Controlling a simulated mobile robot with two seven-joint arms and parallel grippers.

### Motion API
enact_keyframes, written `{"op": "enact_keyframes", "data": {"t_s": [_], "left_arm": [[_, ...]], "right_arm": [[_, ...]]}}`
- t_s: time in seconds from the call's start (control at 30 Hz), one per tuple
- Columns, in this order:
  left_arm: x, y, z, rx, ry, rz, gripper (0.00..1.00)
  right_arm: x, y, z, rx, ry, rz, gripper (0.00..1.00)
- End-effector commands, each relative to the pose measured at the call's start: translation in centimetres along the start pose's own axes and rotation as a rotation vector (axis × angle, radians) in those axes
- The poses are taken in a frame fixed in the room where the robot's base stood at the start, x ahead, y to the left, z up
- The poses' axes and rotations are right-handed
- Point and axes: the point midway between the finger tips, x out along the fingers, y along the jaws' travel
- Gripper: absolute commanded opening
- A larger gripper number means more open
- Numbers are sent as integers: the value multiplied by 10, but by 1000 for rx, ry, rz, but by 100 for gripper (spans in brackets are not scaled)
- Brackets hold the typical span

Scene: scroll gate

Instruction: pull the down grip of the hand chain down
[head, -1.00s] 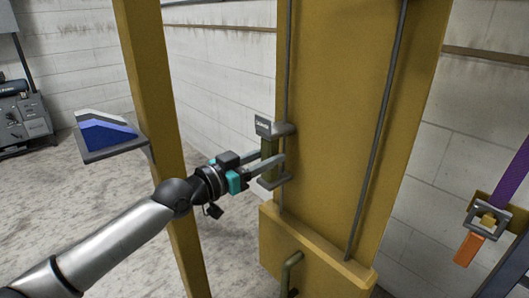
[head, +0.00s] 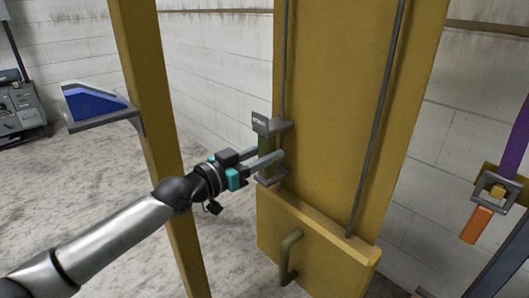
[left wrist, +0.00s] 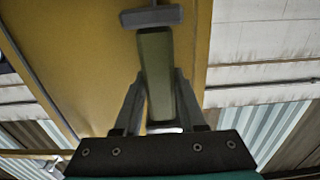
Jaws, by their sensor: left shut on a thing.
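The grip (head: 267,143) is an olive green bar between grey end plates, with a small label plate on top whose text is too small to read surely. It hangs on a thin grey chain or rod (head: 287,60) at the left of a yellow post (head: 335,100). My left gripper (head: 279,155) comes in from the left, with its fingers shut around the bar. In the left wrist view the bar (left wrist: 155,65) stands between the two fingers (left wrist: 158,95), under a grey plate. My right gripper is not in view.
A yellow box (head: 315,240) with a green handle (head: 288,255) sits low on the post, close below the grip. A second rod (head: 378,120) runs at right. A narrow yellow upright (head: 150,120) with a blue tray (head: 92,104) stands behind my arm. A purple strap (head: 517,140) hangs far right.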

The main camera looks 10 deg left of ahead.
Motion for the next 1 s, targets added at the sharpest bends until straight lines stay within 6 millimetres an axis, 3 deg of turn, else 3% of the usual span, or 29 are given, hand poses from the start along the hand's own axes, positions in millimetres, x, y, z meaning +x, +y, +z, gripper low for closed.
{"op": "enact_keyframes", "data": {"t_s": [0.4,0.43,0.5,0.7,1.0], "left_arm": [[2,1,2,-1,-3,2,0],[2,1,2,-1,-3,2,41],[2,1,2,-2,-2,2,49],[1,1,1,-2,-1,2,70],[-2,0,1,-1,-1,1,70]], "right_arm": [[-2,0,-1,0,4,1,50],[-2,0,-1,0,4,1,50],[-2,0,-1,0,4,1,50],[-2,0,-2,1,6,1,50],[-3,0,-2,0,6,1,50]]}}
